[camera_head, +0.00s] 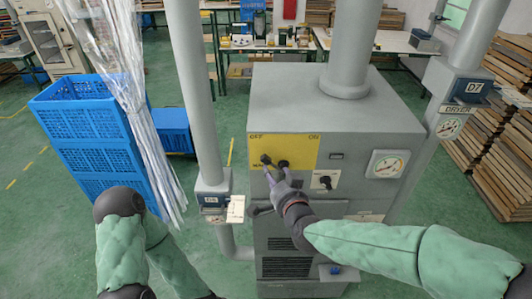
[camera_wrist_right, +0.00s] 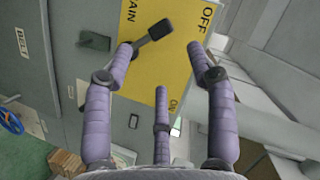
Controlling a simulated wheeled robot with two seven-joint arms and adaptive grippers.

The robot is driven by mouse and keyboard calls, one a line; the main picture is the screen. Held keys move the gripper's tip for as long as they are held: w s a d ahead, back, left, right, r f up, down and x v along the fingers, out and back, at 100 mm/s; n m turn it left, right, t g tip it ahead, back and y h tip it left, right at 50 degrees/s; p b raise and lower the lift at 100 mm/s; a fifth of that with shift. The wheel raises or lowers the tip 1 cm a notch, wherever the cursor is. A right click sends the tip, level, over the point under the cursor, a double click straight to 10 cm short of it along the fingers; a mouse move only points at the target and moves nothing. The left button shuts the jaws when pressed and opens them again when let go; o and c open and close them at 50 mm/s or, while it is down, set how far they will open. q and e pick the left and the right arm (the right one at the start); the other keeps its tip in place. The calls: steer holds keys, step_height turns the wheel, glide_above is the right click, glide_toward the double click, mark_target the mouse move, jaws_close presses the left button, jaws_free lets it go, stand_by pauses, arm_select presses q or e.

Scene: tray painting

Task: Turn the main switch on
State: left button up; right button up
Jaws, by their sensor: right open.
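The yellow switch panel (camera_head: 300,149) is on the front of a grey machine, with OFF at its left and ON at its right. The main switch is a black lever (camera_wrist_right: 157,31) in the right wrist view, leaning toward the OFF side. My right gripper (camera_head: 274,164) is in front of the panel's lower part and partly hides it. In the wrist view my right gripper (camera_wrist_right: 161,52) is open, its purple fingers spread, with the lever near the left fingertip; I cannot tell whether they touch. My left arm shows at lower left, but its gripper is out of view.
A small black switch (camera_head: 324,181) and a round gauge (camera_head: 387,164) sit right of the panel. A grey pipe (camera_head: 193,90) stands left of the machine. Blue crates (camera_head: 85,125) and hanging clear plastic (camera_head: 125,60) are farther left. Stacked boards (camera_head: 500,150) stand at right.

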mark_target(267, 162)
steer(key=shift+p+x, duration=1.05)
steer(key=shift+x, duration=4.35)
steer(key=shift+c, duration=0.3)
jaws_close()
